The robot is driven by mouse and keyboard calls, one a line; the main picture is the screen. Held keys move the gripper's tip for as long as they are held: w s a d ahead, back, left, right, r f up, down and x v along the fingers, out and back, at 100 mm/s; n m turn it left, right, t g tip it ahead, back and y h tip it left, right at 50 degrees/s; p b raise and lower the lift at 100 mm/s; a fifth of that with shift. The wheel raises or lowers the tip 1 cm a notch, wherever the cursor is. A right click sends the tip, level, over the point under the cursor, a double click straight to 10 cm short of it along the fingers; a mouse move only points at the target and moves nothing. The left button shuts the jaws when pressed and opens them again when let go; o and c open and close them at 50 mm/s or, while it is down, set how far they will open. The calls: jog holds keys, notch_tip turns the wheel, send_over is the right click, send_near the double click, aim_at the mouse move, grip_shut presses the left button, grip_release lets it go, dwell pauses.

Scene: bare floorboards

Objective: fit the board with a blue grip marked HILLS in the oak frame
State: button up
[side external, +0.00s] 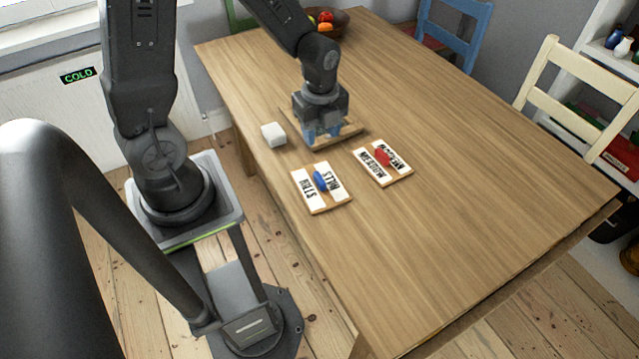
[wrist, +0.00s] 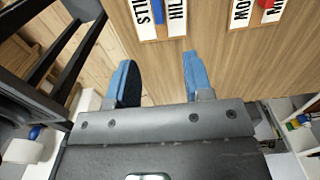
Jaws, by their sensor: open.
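The board with a blue grip (side external: 332,194) lies flat on the table, white with black HILLS lettering on both sides of the grip. Its lower part also shows at the top of the wrist view (wrist: 178,30). The oak frame (side external: 352,130) lies flat on the table behind it, partly hidden under my gripper. My gripper (side external: 322,136) points down over the frame, open and empty, its blue fingers apart. In the wrist view the two fingers (wrist: 160,78) have only bare wood between them. I cannot tell exactly how high they are above the frame.
A second board with a red grip, marked MEADOW (side external: 397,170), lies to the right of the HILLS board; it also shows in the wrist view (wrist: 243,20). A white block (side external: 273,135) sits left of the frame. A fruit bowl (side external: 334,26) stands far back. The table's right side is clear.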

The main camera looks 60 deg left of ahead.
aim_at(320, 177)
notch_tip(320, 177, down, 14)
jog(key=shift+s+f, duration=0.15)
jog(key=shift+f, duration=0.05)
dwell(0.6)
jog(key=shift+c, duration=0.4)
grip_shut()
